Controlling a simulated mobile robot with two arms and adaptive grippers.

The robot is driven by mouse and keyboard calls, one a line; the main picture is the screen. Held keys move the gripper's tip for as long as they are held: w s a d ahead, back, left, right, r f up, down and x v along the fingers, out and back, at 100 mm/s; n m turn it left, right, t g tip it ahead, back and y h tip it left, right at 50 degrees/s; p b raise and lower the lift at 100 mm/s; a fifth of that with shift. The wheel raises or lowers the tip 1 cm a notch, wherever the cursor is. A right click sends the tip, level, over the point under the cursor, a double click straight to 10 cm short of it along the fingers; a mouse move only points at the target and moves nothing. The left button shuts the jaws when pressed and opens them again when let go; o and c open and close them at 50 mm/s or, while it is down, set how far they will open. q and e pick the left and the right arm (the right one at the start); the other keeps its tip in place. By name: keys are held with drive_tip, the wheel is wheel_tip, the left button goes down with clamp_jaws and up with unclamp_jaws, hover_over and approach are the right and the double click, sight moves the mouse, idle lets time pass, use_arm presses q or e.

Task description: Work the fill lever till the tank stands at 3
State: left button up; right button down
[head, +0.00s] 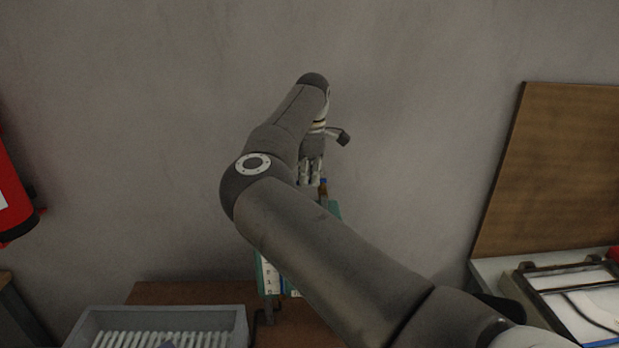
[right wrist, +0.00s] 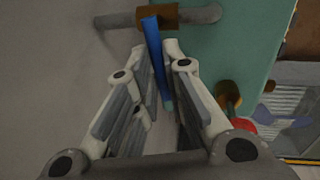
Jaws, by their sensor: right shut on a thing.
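The fill lever, a blue bar (right wrist: 153,50) on a brass-coloured pivot (right wrist: 163,15), shows between the fingertips of my right gripper (right wrist: 155,48) in the right wrist view. My right gripper is shut on it. In the head view my right gripper (head: 312,170) is at the top of the teal tank panel (head: 334,209), with the lever's brown and blue end (head: 323,187) beside the fingers. A white scale with small marks (head: 267,278) shows below my arm. My arm hides much of the panel, and I cannot read the level. My left gripper is out of view.
A grey tray with a row of white strips (head: 240,322) stands at the lower left on the brown table (head: 185,292). A red object (head: 10,195) is at the left edge. A wooden board (head: 560,170) stands right. A red knob (right wrist: 242,124) sits beside the panel.

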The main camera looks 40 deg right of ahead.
drive_tip(key=shift+w+d+r+m, duration=0.15)
drive_tip(key=shift+w+m, duration=0.1)
drive_tip(key=shift+m, duration=0.45)
drive_tip(key=c, duration=1.5)
unclamp_jaws()
wheel_tip(320, 180, up, 12)
drive_tip(key=s+a, duration=0.1)
drive_tip(key=shift+s+a+f, duration=0.2)
drive_tip(key=shift+s+a, duration=0.1)
drive_tip(key=shift+s, duration=0.1)
